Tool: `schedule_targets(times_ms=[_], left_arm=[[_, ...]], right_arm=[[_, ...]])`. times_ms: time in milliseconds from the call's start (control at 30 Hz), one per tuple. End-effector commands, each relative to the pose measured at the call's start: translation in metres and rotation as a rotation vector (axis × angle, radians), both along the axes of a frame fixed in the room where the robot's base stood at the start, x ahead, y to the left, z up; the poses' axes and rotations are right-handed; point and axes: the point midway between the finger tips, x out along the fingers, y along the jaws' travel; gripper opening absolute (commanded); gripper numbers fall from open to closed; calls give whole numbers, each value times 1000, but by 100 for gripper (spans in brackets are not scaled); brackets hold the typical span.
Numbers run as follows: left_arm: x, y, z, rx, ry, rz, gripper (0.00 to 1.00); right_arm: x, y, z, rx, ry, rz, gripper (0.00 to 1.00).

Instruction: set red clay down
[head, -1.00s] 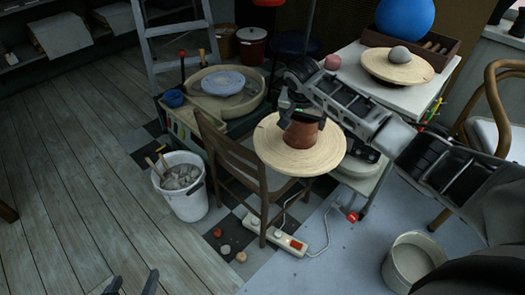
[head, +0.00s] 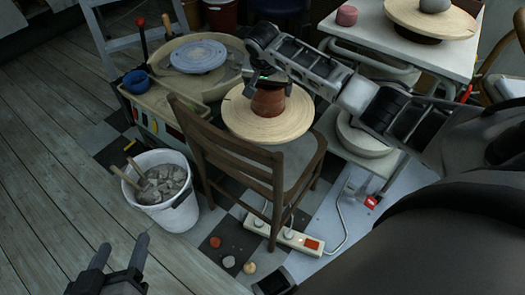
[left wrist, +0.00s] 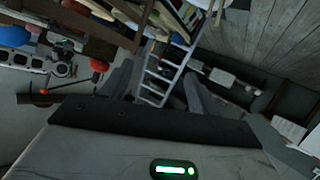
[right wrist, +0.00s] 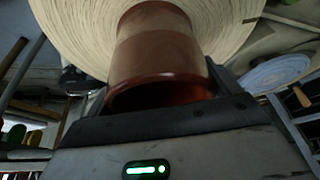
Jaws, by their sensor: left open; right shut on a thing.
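A reddish-brown clay cylinder (head: 269,102) stands upright over a round pale wooden disc (head: 240,118) behind the chair back. My right gripper (head: 264,82) is at the cylinder's upper part, shut on it. In the right wrist view the red clay (right wrist: 158,50) shows its dark open end towards the camera, with the ringed disc (right wrist: 85,30) beyond it. I cannot tell whether the clay touches the disc. My left gripper (head: 119,255) is open and empty at the lower left, with its fingers apart. The left wrist view shows nothing between its fingers.
A power strip (head: 285,235) and small balls lie on the floor.

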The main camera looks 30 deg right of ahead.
Motion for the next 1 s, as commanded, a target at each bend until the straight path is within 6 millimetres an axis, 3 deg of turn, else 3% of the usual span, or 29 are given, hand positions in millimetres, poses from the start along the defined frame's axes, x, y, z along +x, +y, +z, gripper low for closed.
schedule_targets(times_ms=[33,200,1000], left_arm=[[1,-4,-22,-12,-15,-11,60],[2,-13,-38,-48,-52,-40,60],[4,-28,-35,-223,-103,-62,60]], right_arm=[[1,0,-27,0,-7,0,18],[2,0,-64,0,-7,0,18],[1,0,-145,-1,-6,1,18]])
